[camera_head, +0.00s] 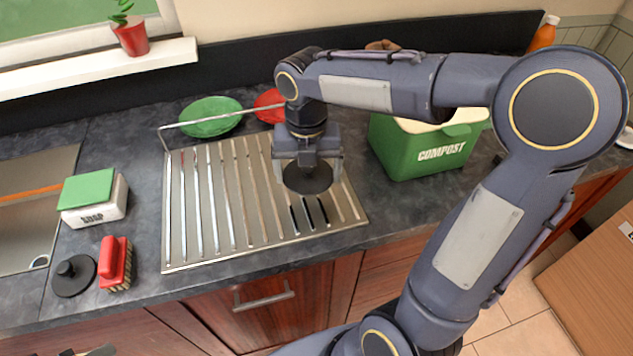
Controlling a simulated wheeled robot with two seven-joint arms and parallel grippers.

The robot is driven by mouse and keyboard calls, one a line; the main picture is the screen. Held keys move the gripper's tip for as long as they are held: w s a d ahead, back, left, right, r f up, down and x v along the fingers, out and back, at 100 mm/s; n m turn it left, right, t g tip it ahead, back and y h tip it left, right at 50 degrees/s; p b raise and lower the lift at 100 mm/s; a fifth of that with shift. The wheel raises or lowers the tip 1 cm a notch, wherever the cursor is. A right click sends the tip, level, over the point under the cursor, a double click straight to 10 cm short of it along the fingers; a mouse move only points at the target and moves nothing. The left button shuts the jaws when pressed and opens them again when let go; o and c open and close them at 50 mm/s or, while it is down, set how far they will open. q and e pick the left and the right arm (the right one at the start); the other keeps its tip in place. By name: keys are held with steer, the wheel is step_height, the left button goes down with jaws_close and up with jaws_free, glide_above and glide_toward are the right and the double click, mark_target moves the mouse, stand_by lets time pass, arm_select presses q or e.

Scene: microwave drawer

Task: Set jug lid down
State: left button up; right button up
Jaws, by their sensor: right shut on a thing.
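The jug lid (308,179) is a dark round disc. My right gripper (307,162) is shut on it from above, with the disc hanging flat beneath the fingers. The lid is over the right part of the ribbed metal drying rack (215,240). I cannot tell for certain whether it touches the rack. A small grey and dark part at the bottom left edge may be the tip of my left gripper (88,351); its fingers are cut off by the frame.
A green compost bin (425,150) stands right of the rack. Green (210,117) and red (270,105) dishes lie behind. A soap box (93,198), red brush (115,263) and black knobbed disc (73,276) stand left. The rack's left half is clear.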

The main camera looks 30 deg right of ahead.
mark_target(319, 195)
steer(key=shift+d+f, duration=0.9)
steer(key=shift+f, duration=0.2)
steer(key=shift+d+f, duration=0.15)
steer(key=shift+f, duration=0.8)
steer(key=shift+d+f, duration=0.15)
steer(key=shift+f, duration=0.75)
steer(key=shift+f, duration=0.15)
steer(key=o, duration=0.7)
